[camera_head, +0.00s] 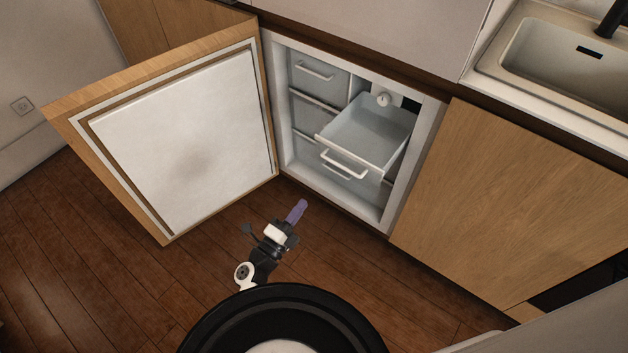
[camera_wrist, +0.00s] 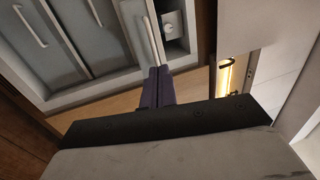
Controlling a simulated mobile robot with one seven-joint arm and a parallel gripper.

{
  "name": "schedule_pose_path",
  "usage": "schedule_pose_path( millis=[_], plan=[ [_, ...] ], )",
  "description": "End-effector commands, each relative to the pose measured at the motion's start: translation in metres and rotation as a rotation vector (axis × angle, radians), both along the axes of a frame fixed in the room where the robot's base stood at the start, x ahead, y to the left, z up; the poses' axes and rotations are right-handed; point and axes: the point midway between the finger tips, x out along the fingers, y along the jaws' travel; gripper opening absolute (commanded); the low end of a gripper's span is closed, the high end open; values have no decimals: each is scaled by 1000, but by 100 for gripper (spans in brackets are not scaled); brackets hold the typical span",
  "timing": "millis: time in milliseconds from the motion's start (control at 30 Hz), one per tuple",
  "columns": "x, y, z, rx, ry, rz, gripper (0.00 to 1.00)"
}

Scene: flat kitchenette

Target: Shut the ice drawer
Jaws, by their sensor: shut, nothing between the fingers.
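The ice drawer (camera_head: 370,130) is a pale, see-through bin pulled out from the upper right of the open freezer. Its white bar handle (camera_head: 343,166) faces the room. In the wrist view the handle (camera_wrist: 152,40) stands just beyond my fingertips. My gripper (camera_head: 302,205) has purple fingers, shut and empty. It is in front of the freezer, below and left of the handle in the head view, and apart from it. The fingers (camera_wrist: 158,72) also show closed together in the wrist view.
The freezer door (camera_head: 185,140) stands wide open on the left. Other drawers with handles (camera_head: 315,70) are shut inside the cabinet. A white dial (camera_head: 382,99) sits behind the ice drawer. A wooden cabinet front (camera_head: 510,200) is on the right. The floor (camera_head: 340,255) before the freezer is clear.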

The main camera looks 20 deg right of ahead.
Motion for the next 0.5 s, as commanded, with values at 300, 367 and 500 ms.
schedule_pose_path(
  millis=[300,367,500],
  plan=[
    [4,-29,-6,27,16,-40,0],
    [12,-38,-3,27,15,-40,0],
    [31,-63,4,24,15,-39,0]
  ],
)
